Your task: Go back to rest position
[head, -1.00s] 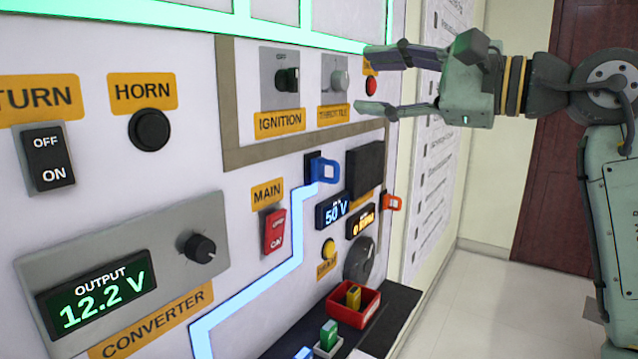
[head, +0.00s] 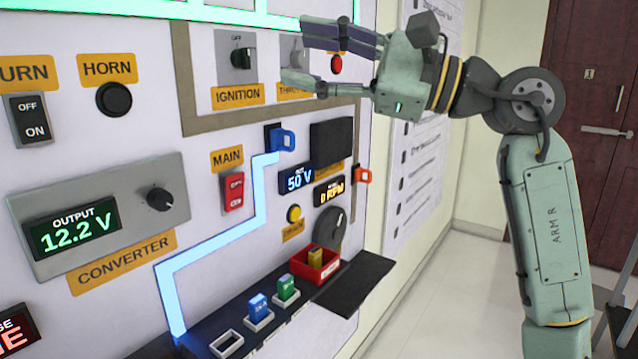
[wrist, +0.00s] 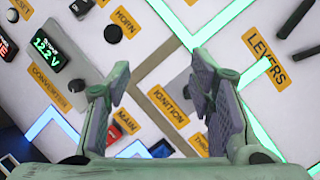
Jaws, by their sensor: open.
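My gripper (head: 318,62) is open and empty in the head view, at the upper middle of the panel. Its fingers point left, one above the other, in front of the throttle knob (head: 295,52), which they partly cover. The ignition switch (head: 243,58) is just left of the fingertips. In the wrist view the two fingers (wrist: 165,105) are spread wide, with the ignition label (wrist: 168,105) showing between them. I cannot see contact with the panel. My arm reaches up from the right side of the head view.
The white panel carries a converter (head: 160,198), a red main switch (head: 233,192), a blue key-like part (head: 284,141) and a dark dial (head: 329,229). A dark shelf (head: 350,285) with a red bin (head: 314,266) juts out below. Open floor (head: 455,290) and a brown door (head: 600,110) lie right.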

